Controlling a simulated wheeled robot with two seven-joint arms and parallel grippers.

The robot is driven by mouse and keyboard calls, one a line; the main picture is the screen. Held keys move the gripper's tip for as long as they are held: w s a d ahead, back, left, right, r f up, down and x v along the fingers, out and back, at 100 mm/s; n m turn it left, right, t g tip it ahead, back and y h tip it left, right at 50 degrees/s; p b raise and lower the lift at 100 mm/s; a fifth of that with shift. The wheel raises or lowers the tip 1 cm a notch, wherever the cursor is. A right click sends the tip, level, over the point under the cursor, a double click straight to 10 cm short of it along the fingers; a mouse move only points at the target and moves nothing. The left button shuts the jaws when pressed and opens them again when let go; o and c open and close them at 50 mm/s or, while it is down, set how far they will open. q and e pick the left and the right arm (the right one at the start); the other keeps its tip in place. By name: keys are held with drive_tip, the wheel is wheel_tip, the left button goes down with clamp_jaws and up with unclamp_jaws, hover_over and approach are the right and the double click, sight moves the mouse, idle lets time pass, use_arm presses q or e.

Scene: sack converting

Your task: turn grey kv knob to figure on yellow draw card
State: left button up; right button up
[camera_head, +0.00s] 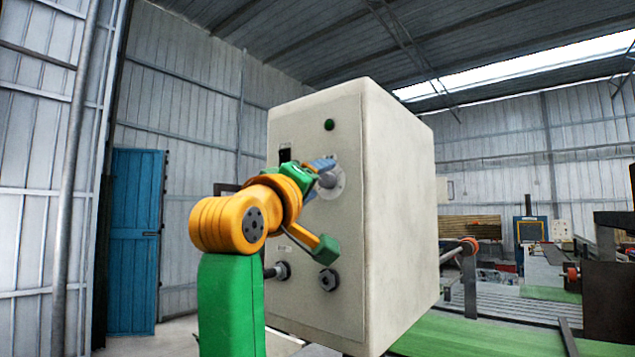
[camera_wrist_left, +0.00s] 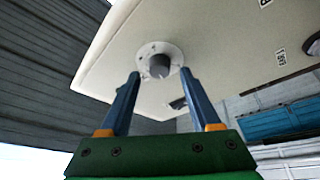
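The grey knob (camera_wrist_left: 159,66) sits on a round pale dial plate on the cream control cabinet (camera_head: 395,210). In the head view the knob (camera_head: 328,180) is partly behind my left gripper (camera_head: 321,177). In the left wrist view my left gripper (camera_wrist_left: 160,74) is open, its two blue fingers apart, with the knob just beyond and between the fingertips. I cannot tell whether either finger touches it. The dial's figures are too small to read. I cannot make out a yellow draw card in either view. My right gripper is not in view.
The cabinet face also carries a green button (camera_head: 329,125), a dark display (camera_head: 285,155) and two dark lower knobs, one at the lower right (camera_head: 329,280). A blue door (camera_head: 135,240) stands at the left. Machinery stands behind at the right.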

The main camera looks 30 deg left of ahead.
use_arm(q)
drive_tip(key=s+f+b, duration=0.2)
drive_tip(key=b, duration=0.1)
drive_tip(key=shift+s+d, duration=0.2)
drive_tip(key=shift+d, duration=0.15)
drive_tip(key=b, duration=0.2)
approach(322, 185)
drive_tip(key=r, duration=0.1)
drive_tip(key=shift+w+a+r, duration=0.15)
